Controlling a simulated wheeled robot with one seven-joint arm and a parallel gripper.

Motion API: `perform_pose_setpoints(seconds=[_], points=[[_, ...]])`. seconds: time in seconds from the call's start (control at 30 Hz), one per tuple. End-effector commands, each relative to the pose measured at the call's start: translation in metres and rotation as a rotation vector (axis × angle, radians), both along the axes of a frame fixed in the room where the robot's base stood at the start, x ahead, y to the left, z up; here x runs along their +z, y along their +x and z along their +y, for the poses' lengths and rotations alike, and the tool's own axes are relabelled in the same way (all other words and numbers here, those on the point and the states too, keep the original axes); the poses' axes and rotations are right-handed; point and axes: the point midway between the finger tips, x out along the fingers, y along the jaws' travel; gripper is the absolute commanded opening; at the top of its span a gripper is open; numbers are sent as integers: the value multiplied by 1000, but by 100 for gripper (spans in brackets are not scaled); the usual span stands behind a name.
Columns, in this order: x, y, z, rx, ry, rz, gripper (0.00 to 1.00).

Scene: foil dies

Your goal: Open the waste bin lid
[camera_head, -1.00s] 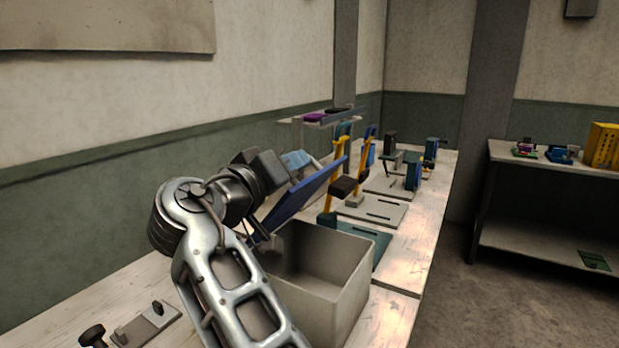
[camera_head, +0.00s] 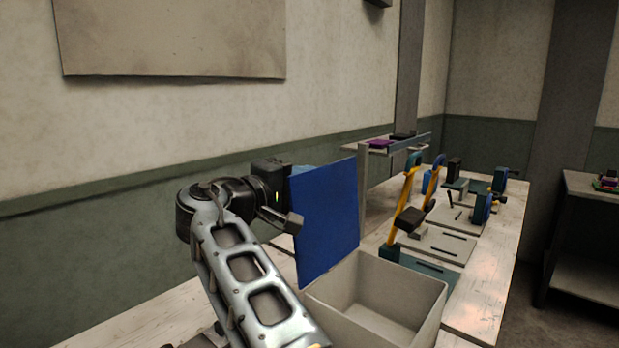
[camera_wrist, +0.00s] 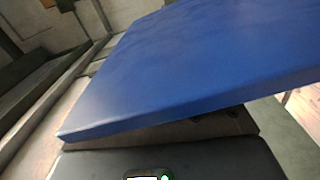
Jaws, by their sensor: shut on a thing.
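The waste bin (camera_head: 395,280) is a light grey open box on the workbench at the lower right of the head view. Its blue lid (camera_head: 326,218) stands nearly upright at the bin's left side, and the inside of the bin shows. My gripper (camera_head: 290,215) is at the lid's left edge and is shut on the lid; the head view hides most of the contact. In the wrist view the blue lid (camera_wrist: 200,65) fills much of the picture, right in front of the gripper body. The fingertips are hidden there.
Behind the bin, the workbench (camera_head: 490,290) carries several clamp-like fixtures with yellow, teal and blue parts (camera_head: 405,205). A small raised shelf (camera_head: 385,145) stands near the wall. A second table (camera_head: 590,230) is at the far right, with bare floor between.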

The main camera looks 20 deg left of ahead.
Motion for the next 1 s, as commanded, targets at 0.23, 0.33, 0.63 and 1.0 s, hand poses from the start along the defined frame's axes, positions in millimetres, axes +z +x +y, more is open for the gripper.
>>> perform_pose_setpoints(seconds=[0.23, 0.33, 0.63, 1.0], points=[[-13, -1, 5, 1, -51, 29, 0], [-14, 0, 5, 0, -56, 32, 0], [-14, 0, 5, 0, -56, 33, 0], [-9, 1, 4, -1, -54, 27, 38]])
